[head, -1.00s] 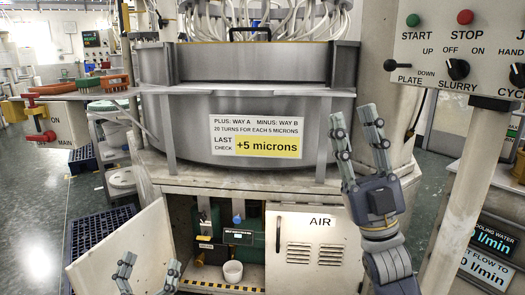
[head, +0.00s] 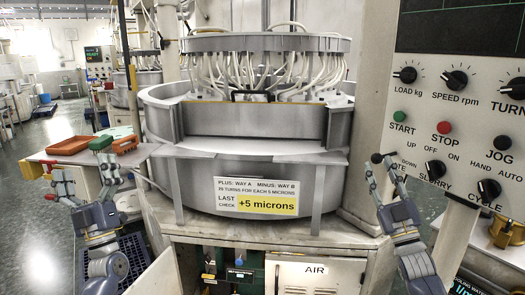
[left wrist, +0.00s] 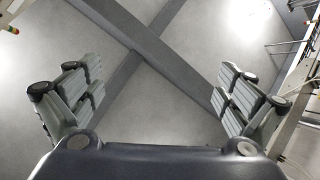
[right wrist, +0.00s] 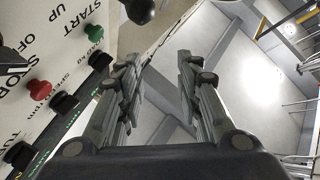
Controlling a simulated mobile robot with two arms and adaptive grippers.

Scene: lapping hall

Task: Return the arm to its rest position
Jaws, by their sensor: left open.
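My left gripper (head: 80,177) is raised at the left of the head view, fingers pointing up and wide apart. Its fingers also show apart and empty in the left wrist view (left wrist: 158,90), against the ceiling. My right gripper (head: 384,172) is raised at the right of the head view, beside the lower left part of the control panel (head: 465,105). In the right wrist view (right wrist: 160,75) its fingers stand apart with a narrower gap and nothing between them. In the head view its fingertips overlap the area near the black plate lever (head: 376,158); I cannot tell whether they touch.
The round lapping machine (head: 250,122) stands in front, its label reading "+5 microns". The panel's buttons and knobs are close to my right gripper. Open floor (head: 40,130) lies at far left.

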